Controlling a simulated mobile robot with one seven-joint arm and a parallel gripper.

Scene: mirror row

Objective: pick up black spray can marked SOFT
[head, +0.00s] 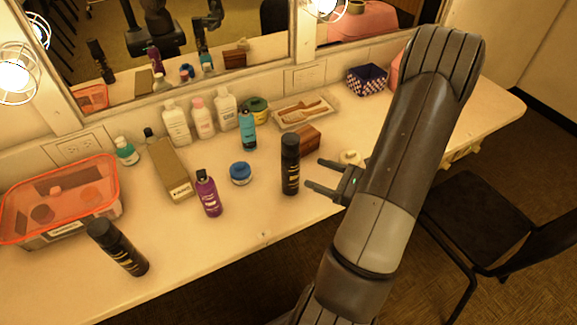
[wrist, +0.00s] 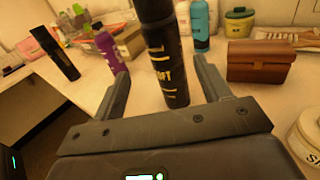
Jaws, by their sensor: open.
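A black spray can (head: 290,165) stands upright on the counter near its front edge. In the wrist view the black can (wrist: 163,60) shows yellow lettering that seems to end in "OFT". My gripper (head: 312,174) is open and level, just right of this can in the head view. In the wrist view the can stands ahead of my gripper (wrist: 163,78), between the lines of its two fingers, and I see no clear contact. A second black can (head: 118,248) stands at the front left of the counter; it also shows in the wrist view (wrist: 54,52).
A purple bottle (head: 208,193), a blue jar (head: 240,173) and a teal bottle (head: 248,130) stand left of the can. A brown box (head: 308,138) sits close behind it. A small cream jar (head: 350,157) is beyond my gripper. The mirror shows reflections.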

